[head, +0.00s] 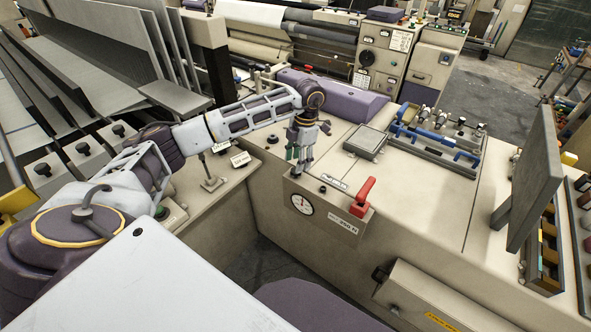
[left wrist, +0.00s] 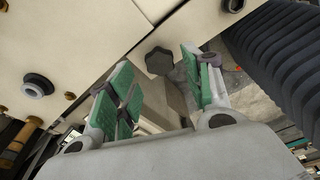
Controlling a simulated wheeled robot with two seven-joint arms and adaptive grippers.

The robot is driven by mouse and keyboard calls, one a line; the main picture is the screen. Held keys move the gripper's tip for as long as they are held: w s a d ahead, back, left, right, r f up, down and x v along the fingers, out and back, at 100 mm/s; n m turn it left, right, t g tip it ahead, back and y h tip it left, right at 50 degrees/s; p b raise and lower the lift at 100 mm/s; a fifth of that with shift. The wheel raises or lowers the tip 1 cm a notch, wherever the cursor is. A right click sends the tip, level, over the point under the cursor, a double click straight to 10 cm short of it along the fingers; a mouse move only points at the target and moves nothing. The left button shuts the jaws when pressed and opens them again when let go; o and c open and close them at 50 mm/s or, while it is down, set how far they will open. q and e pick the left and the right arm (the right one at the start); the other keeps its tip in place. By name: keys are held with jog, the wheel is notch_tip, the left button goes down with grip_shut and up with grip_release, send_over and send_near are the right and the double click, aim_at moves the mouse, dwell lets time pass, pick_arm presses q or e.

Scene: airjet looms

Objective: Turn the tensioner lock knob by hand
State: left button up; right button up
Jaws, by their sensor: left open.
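My left gripper (head: 300,155) points down above the small console with the gauge in the head view. In the left wrist view the left gripper (left wrist: 163,84) is open, with green pads on both fingers. A dark lobed knob (left wrist: 159,61), which looks like the tensioner lock knob, shows in the gap between the fingers, near the fingertips. No finger visibly grips it. In the head view I cannot pick out this knob, as the gripper covers that spot. My right gripper is not in view.
The console carries a round gauge (head: 302,204) and a red lever (head: 363,196) to the right of the gripper. A grey square plate (head: 366,142) and a tray with blue tools (head: 436,140) lie on the machine top. A dark round button (left wrist: 38,85) shows in the left wrist view.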

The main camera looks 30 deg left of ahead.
pick_arm(q)
jog(key=shift+s+f+b, duration=0.1)
jog(key=shift+f+b, duration=0.25)
jog(key=shift+f, duration=0.45)
jog(key=shift+a+f, duration=0.1)
jog(key=shift+f, duration=0.2)
jog(key=shift+s+f+b, duration=0.15)
jog(key=shift+f+b, duration=0.35)
jog(key=shift+f, duration=0.1)
jog(key=shift+r, duration=0.2)
jog(key=shift+f, duration=0.15)
jog(key=c, duration=0.7)
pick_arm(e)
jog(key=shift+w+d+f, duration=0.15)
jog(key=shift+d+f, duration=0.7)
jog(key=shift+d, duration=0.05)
pick_arm(q)
jog(key=shift+c, duration=0.2)
